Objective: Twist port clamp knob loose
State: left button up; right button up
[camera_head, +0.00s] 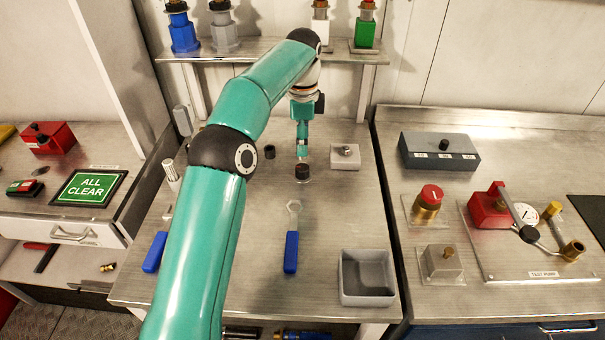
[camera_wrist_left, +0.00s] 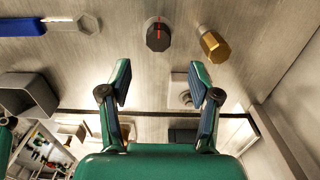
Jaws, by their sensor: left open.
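A dark round knob with a red line on top stands on the middle bench in the head view (camera_head: 302,172); it looks like the clamp knob, though no label shows. It is also at the top of the left wrist view (camera_wrist_left: 158,35). My left gripper (camera_head: 302,150) reaches down over the bench, just behind the knob in the head view. In the left wrist view, its two fingers (camera_wrist_left: 160,72) are spread apart with nothing held, and the knob lies beyond the tips, not between them. My right gripper is out of view.
A brass hex fitting (camera_wrist_left: 213,44) stands beside the knob. A grey block with a small knob (camera_head: 345,155) sits to the right. A blue-handled wrench (camera_head: 291,252) and an open grey bin (camera_head: 367,295) lie nearer. Coloured connectors line the shelf (camera_head: 270,50) behind.

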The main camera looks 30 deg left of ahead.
aim_at(302, 168)
pick_arm(q)
notch_tip(302, 168, down, 9)
jog(key=shift+s+f+b, duration=0.15)
jog(key=shift+b, duration=0.5)
